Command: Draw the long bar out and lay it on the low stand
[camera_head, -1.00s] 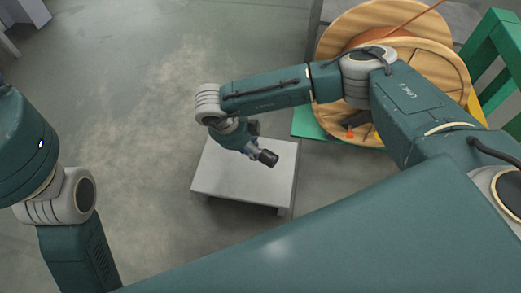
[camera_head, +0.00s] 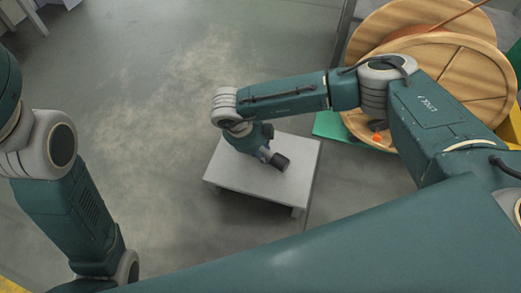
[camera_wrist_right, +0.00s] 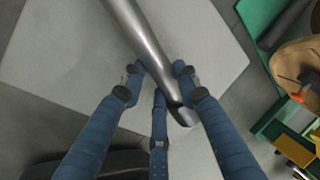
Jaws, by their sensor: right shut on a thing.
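The long bar (camera_wrist_right: 146,40) is a shiny grey metal rod in the right wrist view, running from the top edge to an end near the middle. My right gripper (camera_wrist_right: 160,78) has its blue fingers shut around it near that end. The low stand (camera_wrist_right: 55,60) is a pale grey slab below the bar; whether they touch cannot be told.
A large wooden spool (camera_head: 455,70) with a green base (camera_head: 335,125) stands right of the low stand, close to my right arm. A small orange item (camera_head: 377,138) is at the spool's foot. The concrete floor (camera_head: 150,70) left of the stand is clear.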

